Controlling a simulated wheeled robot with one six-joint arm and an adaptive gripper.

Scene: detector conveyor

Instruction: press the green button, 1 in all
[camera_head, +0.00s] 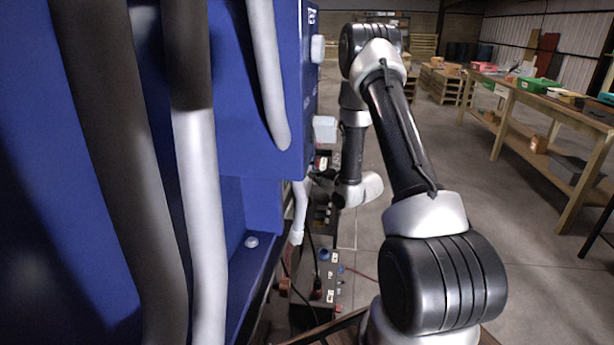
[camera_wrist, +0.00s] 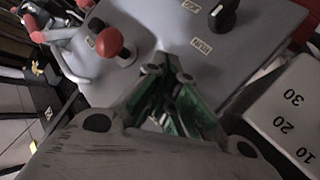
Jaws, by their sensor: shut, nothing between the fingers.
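My gripper (camera_wrist: 167,72) is shut and empty in the wrist view. Its fingertips are over a grey control panel (camera_wrist: 150,20); I cannot tell whether they touch it. No green button can be clearly made out. Green patches show between and beside the finger links, but I cannot tell whether they belong to the gripper or to something behind it. The fingers hide part of the panel. In the head view my arm reaches down beside the blue machine, and the gripper's fingertips cannot be made out there.
The panel bears a red ball-shaped knob (camera_wrist: 110,42) left of my fingertips and a black rotary knob (camera_wrist: 223,14) to the right. A pale block with numbers (camera_wrist: 288,118) is at lower right. The blue machine (camera_head: 240,150) stands left; a wooden workbench (camera_head: 545,110) stands right, across open floor.

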